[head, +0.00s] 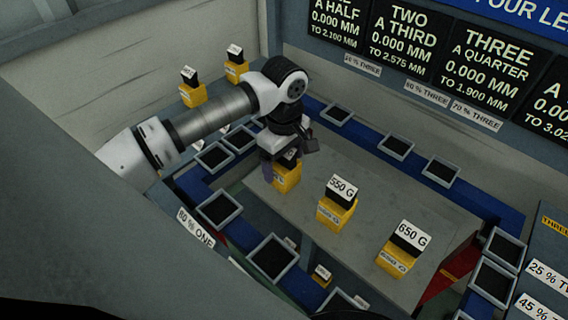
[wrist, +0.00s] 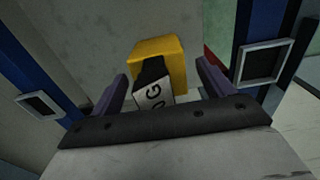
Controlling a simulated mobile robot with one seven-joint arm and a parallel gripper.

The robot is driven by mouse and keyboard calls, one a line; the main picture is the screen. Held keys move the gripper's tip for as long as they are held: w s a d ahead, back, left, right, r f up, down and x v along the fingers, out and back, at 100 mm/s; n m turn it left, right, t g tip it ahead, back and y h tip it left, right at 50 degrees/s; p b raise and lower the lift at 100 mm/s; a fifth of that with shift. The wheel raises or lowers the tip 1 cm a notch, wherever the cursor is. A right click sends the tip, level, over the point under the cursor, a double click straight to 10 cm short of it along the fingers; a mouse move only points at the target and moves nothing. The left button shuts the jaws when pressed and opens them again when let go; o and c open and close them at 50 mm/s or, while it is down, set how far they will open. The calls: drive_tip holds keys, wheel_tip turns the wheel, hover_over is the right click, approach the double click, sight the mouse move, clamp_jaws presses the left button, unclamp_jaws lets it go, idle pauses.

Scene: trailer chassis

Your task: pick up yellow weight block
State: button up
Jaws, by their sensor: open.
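Several yellow weight blocks with black tops and white labels are in view. One yellow block (head: 286,178) is under my gripper (head: 283,160) on the grey table, its top partly hidden by the gripper. In the wrist view this yellow block (wrist: 172,58) shows between the two purple fingers of my gripper (wrist: 162,82), with its black top and a label ending in "0 G" toward me. The fingers are open, with gaps at both sides of the block. A block labelled 550 G (head: 336,212) and one labelled 650 G (head: 398,258) stand to the right on the table.
Two more yellow blocks (head: 192,92) (head: 236,70) stand at the back left. A small one (head: 321,275) sits below the table's front side. Grey-framed black trays (head: 219,208) line the blue ledges around the grey table (head: 385,205). Black signs (head: 400,38) hang on the back wall.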

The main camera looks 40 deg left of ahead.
drive_tip(key=shift+f, duration=0.25)
drive_tip(key=shift+r, duration=0.1)
clamp_jaws()
idle(0.3)
